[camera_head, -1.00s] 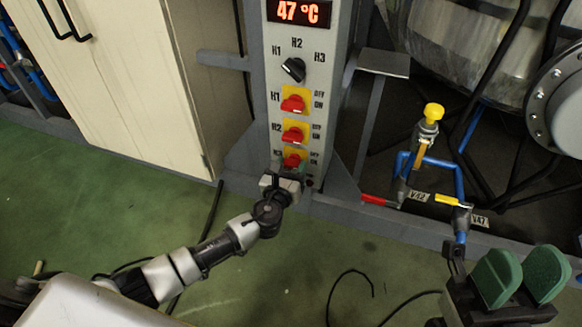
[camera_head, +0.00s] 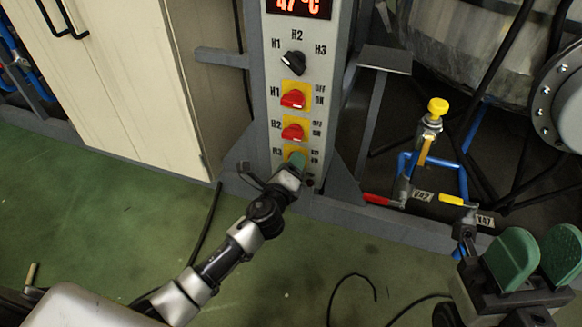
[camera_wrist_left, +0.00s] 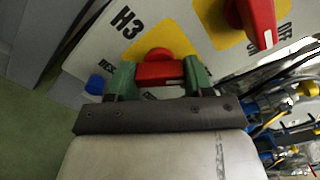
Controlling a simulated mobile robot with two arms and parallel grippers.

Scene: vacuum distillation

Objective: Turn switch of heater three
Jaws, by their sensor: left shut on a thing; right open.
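The heater three switch, a red knob (camera_wrist_left: 160,70) on a yellow plate marked H3, sits between the green fingers of my left gripper (camera_wrist_left: 160,78) in the left wrist view. The fingers are shut on it from both sides. In the head view my left gripper (camera_head: 295,164) is at the lowest switch of the panel (camera_head: 262,130) and mostly hides that red knob; part of its yellow plate shows. My right gripper (camera_head: 535,258), with green fingers, is apart and empty at the lower right, its fingers open.
Above are the H2 switch (camera_head: 293,132), the H1 switch (camera_head: 293,99) and a black selector (camera_head: 293,63). Valves with a yellow knob (camera_head: 438,106) and a red handle (camera_head: 376,199) stand right.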

